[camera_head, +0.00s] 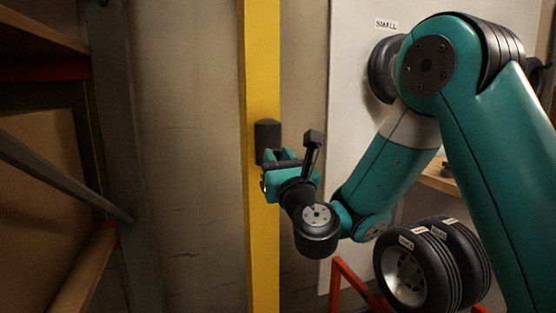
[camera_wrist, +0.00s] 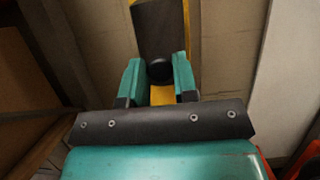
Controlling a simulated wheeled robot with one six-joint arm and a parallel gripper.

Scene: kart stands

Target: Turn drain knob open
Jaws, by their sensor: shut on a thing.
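The drain knob (camera_wrist: 159,70) is a dark round knob below a dark box-like housing (camera_wrist: 158,28) on a yellow post. In the head view the dark housing (camera_head: 267,138) is on the front of the yellow post (camera_head: 262,60). My gripper (camera_wrist: 158,78) has its two teal fingers on either side of the knob, shut on it. In the head view my gripper (camera_head: 272,165) is at the lower part of the housing, and the fingers hide the knob there. I cannot tell how far the knob is turned.
A white board (camera_head: 350,110) with a mounted wheel (camera_head: 384,70) is behind my arm. Small tyres (camera_head: 408,270) rest on a red stand (camera_head: 340,275) at the lower right. The wall left of the post is bare.

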